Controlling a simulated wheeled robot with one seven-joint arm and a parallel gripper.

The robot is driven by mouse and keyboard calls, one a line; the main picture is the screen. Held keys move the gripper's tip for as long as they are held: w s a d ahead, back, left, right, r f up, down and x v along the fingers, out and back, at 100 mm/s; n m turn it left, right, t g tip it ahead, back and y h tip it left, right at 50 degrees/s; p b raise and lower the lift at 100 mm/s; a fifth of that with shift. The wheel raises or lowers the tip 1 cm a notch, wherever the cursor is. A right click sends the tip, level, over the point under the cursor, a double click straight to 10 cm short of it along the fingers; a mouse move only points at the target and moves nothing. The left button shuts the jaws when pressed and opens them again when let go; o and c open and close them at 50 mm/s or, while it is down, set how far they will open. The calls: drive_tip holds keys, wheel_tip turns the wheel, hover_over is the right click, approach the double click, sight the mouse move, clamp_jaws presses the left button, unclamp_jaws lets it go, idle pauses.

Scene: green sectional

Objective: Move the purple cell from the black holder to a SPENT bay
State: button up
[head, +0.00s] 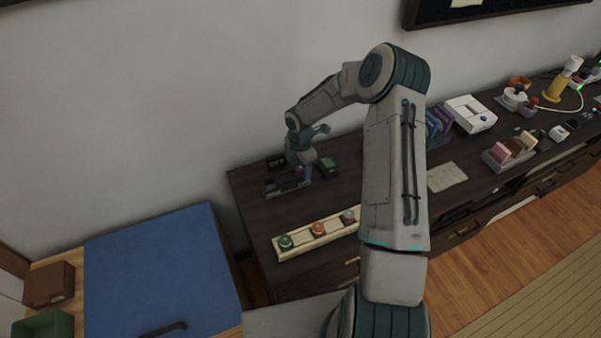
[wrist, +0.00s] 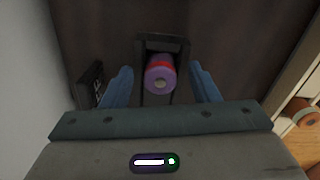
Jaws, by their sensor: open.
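The purple cell (wrist: 160,78) stands in the black holder (wrist: 162,41) in the wrist view, its round end with a pale centre facing the camera and a red band behind it. My gripper (wrist: 164,78) is open, with one blue finger on each side of the cell. Gaps show between the fingers and the cell. In the head view my gripper (head: 303,170) is down at the black holder (head: 285,186) at the dresser's left end. The cell is small there, a purple spot (head: 298,170) partly hidden by my gripper. I cannot read a SPENT label.
A cream rack (head: 300,241) with green, orange and greyish round-topped items lies in front of the holder. A black block with white lettering (wrist: 91,84) stands left of my fingers. The wall is close behind.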

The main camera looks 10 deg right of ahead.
drive_tip(key=c, duration=1.1)
drive_tip(key=shift+c, duration=0.2)
drive_tip(key=shift+r, duration=0.15)
